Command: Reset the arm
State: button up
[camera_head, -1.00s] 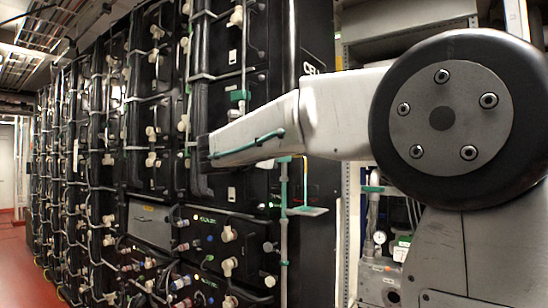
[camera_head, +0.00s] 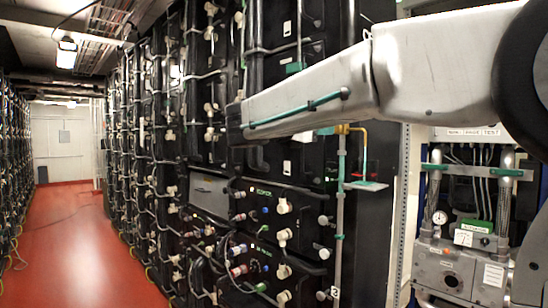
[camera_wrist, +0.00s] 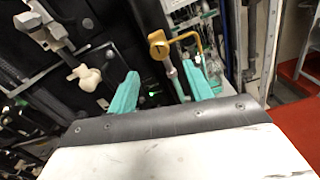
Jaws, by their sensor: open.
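My gripper (camera_wrist: 161,88) shows in the wrist view as two teal fingers spread well apart. Nothing is held between them. Beyond the fingers are a round yellow fitting with a bent yellow pipe (camera_wrist: 186,38) and dark battery racks. In the head view my arm (camera_head: 310,100) reaches from the right across the front of the racks, roughly level and extended. My fingers cannot be made out there.
Tall black battery racks (camera_head: 168,150) with hoses line the aisle. A vertical pipe (camera_head: 339,220) with a yellow top stands close below my arm. A panel with a gauge (camera_head: 440,218) is at right. The red floor (camera_head: 88,240) at left is open.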

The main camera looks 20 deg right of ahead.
jog(key=s+f+m+g+y, duration=0.1)
jog(key=s+f+m+y, duration=0.15)
jog(key=f, duration=0.35)
jog(key=s+a+f+m+g+y, duration=0.1)
jog(key=s+f+m+y, duration=0.1)
jog(key=s+f+m, duration=0.3)
jog(key=s+f+m+g+y, duration=0.1)
jog(key=s+f+m+y, duration=0.15)
jog(key=f, duration=0.55)
jog(key=s+a+f+m+g+y, duration=0.1)
jog(key=s+a+f+m+y, duration=0.3)
jog(key=s+f, duration=0.3)
jog(key=s+a+f+m+y, duration=0.5)
jog(key=s+f+m+y, duration=0.1)
jog(key=s, duration=0.9)
jog(key=shift+a+f+g, duration=0.15)
jog(key=shift+f+g, duration=0.25)
jog(key=shift+f, duration=0.5)
